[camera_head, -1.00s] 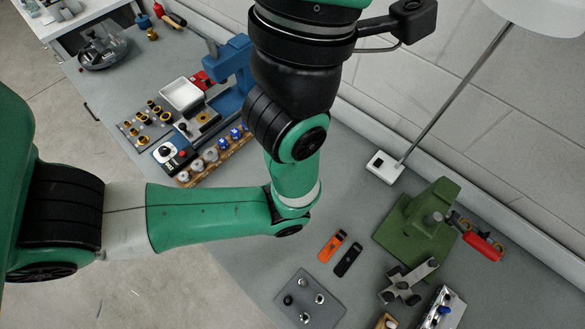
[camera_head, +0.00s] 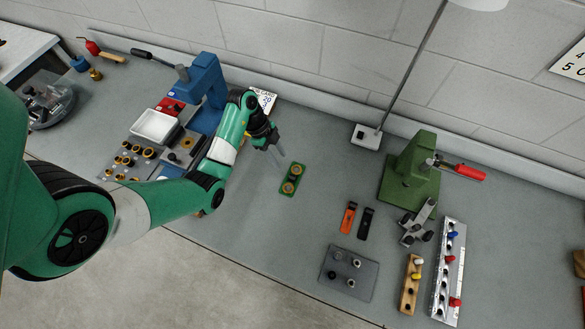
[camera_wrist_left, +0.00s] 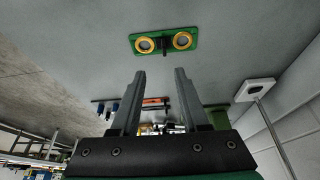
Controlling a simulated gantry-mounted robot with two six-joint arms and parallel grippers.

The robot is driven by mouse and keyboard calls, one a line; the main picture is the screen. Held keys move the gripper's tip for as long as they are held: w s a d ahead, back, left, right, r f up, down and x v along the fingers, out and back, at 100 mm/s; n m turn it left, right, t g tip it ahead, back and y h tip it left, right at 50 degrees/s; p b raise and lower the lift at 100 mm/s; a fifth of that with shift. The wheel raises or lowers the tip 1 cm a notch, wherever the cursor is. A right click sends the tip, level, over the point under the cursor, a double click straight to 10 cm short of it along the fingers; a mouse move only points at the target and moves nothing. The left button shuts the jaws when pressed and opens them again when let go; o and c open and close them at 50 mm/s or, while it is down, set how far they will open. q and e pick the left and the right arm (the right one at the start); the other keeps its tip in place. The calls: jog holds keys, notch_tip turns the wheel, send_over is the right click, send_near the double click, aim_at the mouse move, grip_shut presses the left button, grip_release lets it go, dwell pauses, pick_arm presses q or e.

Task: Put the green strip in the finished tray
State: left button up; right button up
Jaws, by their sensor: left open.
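The green strip (camera_head: 292,179), with two gold-rimmed round parts on it, lies on the grey bench in the middle of the head view. In the left wrist view the strip (camera_wrist_left: 164,34) lies ahead of the fingertips, with a small dark post between its rings. My left gripper (camera_head: 279,153) is open and empty, just up and left of the strip; its fingers (camera_wrist_left: 160,73) stand apart in the wrist view. A white tray (camera_head: 155,126) stands at the left; no label shows which tray is the finished one. My right gripper is not seen.
An orange strip (camera_head: 348,217) and a black strip (camera_head: 366,223) lie right of the green strip. A grey plate (camera_head: 366,283) with several studs is at the front. A blue press (camera_head: 207,95) and a green press (camera_head: 408,175) stand behind. Bench around the green strip is clear.

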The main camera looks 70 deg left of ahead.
pick_arm(q)
jog(key=b, duration=0.2)
send_over(292, 175)
jog(key=s+a, duration=0.2)
notch_tip(292, 175, down, 5)
jog(key=shift+s+a+f, duration=0.1)
jog(key=shift+f, duration=0.25)
jog(key=b+x, duration=0.1)
jog(key=x, duration=0.2)
jog(key=b+x, duration=0.1)
jog(key=x, duration=0.1)
jog(key=shift+w+d+b, duration=0.2)
jog(key=shift+d+b, duration=0.1)
jog(key=shift+b, duration=0.05)
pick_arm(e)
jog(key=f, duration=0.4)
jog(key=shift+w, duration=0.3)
pick_arm(q)
jog(key=shift+c, duration=0.3)
grip_shut()
